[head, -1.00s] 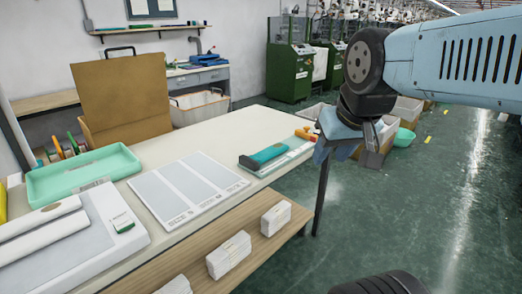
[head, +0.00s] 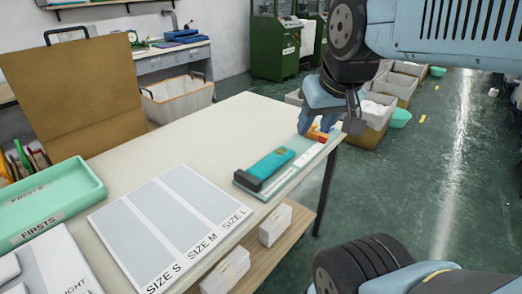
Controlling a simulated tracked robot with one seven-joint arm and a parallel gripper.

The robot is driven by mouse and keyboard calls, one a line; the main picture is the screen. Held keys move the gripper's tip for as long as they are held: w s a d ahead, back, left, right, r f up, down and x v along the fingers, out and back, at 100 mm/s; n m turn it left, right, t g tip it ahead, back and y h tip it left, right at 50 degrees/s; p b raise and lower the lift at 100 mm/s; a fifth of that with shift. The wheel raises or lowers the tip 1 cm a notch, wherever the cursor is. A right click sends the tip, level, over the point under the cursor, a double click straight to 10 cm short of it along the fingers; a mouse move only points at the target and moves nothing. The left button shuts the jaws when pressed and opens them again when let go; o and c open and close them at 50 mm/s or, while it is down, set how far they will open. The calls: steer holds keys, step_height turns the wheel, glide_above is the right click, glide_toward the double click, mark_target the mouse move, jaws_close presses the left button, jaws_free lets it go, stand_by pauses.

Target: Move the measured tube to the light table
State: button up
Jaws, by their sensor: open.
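A teal tube (head: 272,166) lies on the pale measuring board (head: 290,176) along the table's right edge, its near end against a dark block (head: 247,180). An orange-yellow piece (head: 318,134) sits at the board's far end. My gripper (head: 327,122) is open, just above or beside that piece, beyond the tube's far end; I cannot tell whether it touches it. It holds nothing visible. The light table (head: 62,262), a white box partly lettered "LIGHT", is at the lower left and cut off by the frame. Pale rolled pieces (head: 8,268) lie on it.
A white mat (head: 168,222) marked SIZE S, M and L lies between light table and board. A green FIRSTS tray (head: 50,205) stands at left, before a brown panel (head: 75,90). White bundles (head: 275,225) sit on the lower shelf. The table's far middle is clear.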

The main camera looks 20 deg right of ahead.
steer(key=shift+w+d, duration=0.2)
steer(key=shift+d, duration=0.05)
steer(key=shift+o, duration=0.3)
steer(key=shift+o, duration=0.8)
steer(key=shift+w, duration=0.1)
steer(key=shift+o, duration=0.8)
steer(key=shift+w+d+m, duration=0.1)
steer(key=shift+w+m, duration=0.2)
steer(key=shift+w, duration=0.05)
steer(key=o, duration=0.7)
steer(key=w+f+m+g, duration=0.2)
steer(key=w+f+m, duration=0.2)
steer(key=w, duration=0.7)
steer(key=shift+d+f+m, duration=0.3)
steer(key=shift+d, duration=0.15)
steer(key=m+g+h, duration=0.1)
steer(key=m+h, duration=0.3)
steer(key=m, duration=0.2)
glide_toward(275, 158)
steer(key=x, duration=0.3)
steer(key=shift+w+d, duration=0.15)
steer(key=shift+d, duration=0.05)
steer(key=shift+a+x, duration=0.2)
steer(key=shift+x, duration=2.6)
